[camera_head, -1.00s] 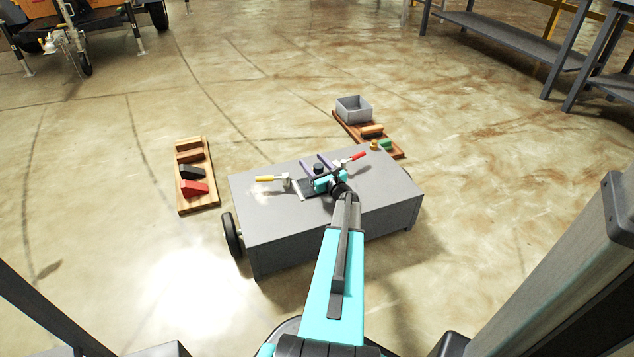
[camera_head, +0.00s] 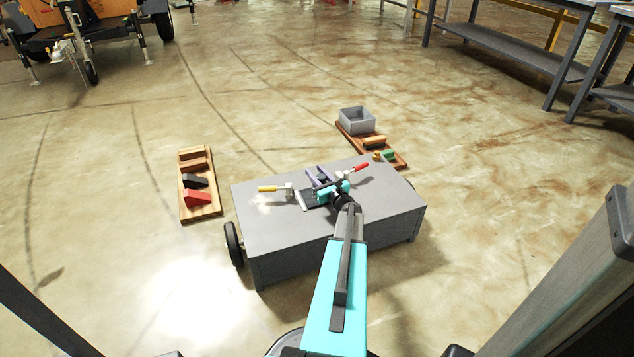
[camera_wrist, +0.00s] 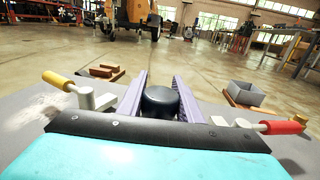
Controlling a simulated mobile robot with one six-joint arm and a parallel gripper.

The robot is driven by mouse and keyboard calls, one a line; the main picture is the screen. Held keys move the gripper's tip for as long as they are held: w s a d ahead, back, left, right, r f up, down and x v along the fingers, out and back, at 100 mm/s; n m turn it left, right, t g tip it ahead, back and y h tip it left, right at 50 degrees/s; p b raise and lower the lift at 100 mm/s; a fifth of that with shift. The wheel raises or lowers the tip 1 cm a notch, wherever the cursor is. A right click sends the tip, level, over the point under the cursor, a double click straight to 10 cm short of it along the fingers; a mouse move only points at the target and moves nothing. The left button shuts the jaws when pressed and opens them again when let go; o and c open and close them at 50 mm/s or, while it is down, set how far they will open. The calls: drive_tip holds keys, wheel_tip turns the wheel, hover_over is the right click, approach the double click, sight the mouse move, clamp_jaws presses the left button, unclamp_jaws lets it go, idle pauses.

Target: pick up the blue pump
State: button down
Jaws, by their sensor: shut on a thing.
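The blue pump shows in the wrist view as a dark, nearly black cylinder (camera_wrist: 160,101) with a rounded top, upright between the purple fingers of my gripper (camera_wrist: 160,92). The fingers are shut on it, one on each side. Its lower part is hidden behind the gripper's dark front edge. In the head view my gripper (camera_head: 319,174) is over the middle of the grey cart top (camera_head: 270,225), and the pump is small and dark between the fingers. I cannot tell whether it touches the surface below.
A yellow-handled clamp (camera_head: 270,188) is left of the gripper and a red-handled clamp (camera_head: 357,168) is right, both close. On the floor are a wooden rack (camera_head: 205,212) with red and black blocks, and a board with a grey bin (camera_head: 357,121).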

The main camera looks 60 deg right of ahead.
drive_tip(key=shift+r, duration=0.25)
drive_tip(key=shift+r+p, duration=0.5)
drive_tip(key=shift+r, duration=0.4)
drive_tip(key=shift+r+p, duration=0.5)
drive_tip(key=shift+r, duration=0.45)
drive_tip(key=s+a+p, duration=0.2)
drive_tip(key=s+a, duration=0.9)
drive_tip(key=shift+s+r+p, duration=0.25)
drive_tip(key=shift+r+p, duration=0.05)
drive_tip(key=shift+r, duration=0.15)
drive_tip(key=shift+w+a, duration=0.1)
